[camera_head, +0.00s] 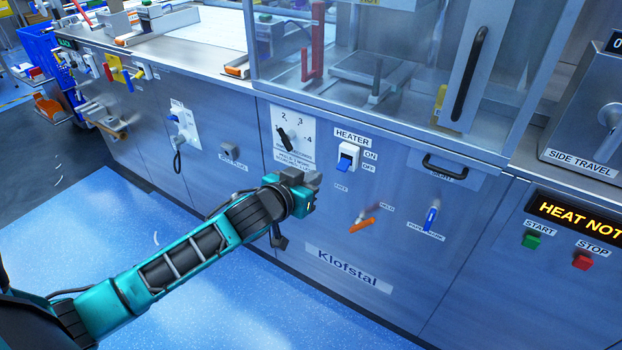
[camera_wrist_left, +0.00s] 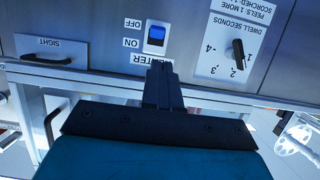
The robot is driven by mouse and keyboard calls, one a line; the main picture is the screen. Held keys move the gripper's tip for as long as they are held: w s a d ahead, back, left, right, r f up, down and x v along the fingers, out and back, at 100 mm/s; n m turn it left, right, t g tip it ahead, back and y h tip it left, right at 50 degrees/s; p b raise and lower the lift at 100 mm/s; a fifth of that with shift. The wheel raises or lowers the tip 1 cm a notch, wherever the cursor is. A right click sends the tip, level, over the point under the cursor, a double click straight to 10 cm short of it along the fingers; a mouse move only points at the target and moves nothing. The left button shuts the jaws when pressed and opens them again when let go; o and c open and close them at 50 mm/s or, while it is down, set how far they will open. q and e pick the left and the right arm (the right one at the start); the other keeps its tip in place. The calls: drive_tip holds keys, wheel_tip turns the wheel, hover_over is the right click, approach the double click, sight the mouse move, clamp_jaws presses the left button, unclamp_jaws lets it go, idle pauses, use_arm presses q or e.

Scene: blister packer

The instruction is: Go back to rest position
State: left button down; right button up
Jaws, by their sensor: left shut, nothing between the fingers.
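My left arm (camera_head: 190,250) reaches in from the lower left of the head view. Its gripper (camera_head: 312,184) is in front of the machine's front panel, below the dwell dial (camera_head: 288,138) and to the lower left of the heater switch (camera_head: 347,157). In the left wrist view, which is upside down, the gripper's fingers (camera_wrist_left: 162,78) are together with nothing between them. The heater switch (camera_wrist_left: 155,38) shows just beyond the fingertips there, and the dwell dial (camera_wrist_left: 236,50) is to their right. My right gripper is not in view.
An orange-handled lever (camera_head: 362,226) and a blue-handled lever (camera_head: 431,217) stick out right of the gripper. A drawer handle (camera_head: 444,168) and a clear guard (camera_head: 400,70) are above. Green (camera_head: 532,241) and red (camera_head: 582,260) buttons are far right. The blue floor (camera_head: 120,215) at left looks clear.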

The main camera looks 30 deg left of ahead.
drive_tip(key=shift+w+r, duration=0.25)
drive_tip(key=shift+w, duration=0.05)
use_arm(q)
drive_tip(key=s+d+f+g+p, duration=0.1)
drive_tip(key=s+d+f, duration=0.1)
drive_tip(key=s, duration=0.5)
drive_tip(key=s+d+f+m+g+p, duration=0.1)
drive_tip(key=s+d+f+p, duration=0.1)
drive_tip(key=s+f, duration=0.2)
drive_tip(key=s+d+f+g+p, duration=0.1)
drive_tip(key=s+d+f+p, duration=0.1)
drive_tip(key=s, duration=0.8)
wheel_tip(320, 180, down, 2)
drive_tip(key=shift+s+d+m+g+h, duration=0.15)
drive_tip(key=shift+d+m+g+h, duration=0.2)
drive_tip(key=shift+d, duration=0.25)
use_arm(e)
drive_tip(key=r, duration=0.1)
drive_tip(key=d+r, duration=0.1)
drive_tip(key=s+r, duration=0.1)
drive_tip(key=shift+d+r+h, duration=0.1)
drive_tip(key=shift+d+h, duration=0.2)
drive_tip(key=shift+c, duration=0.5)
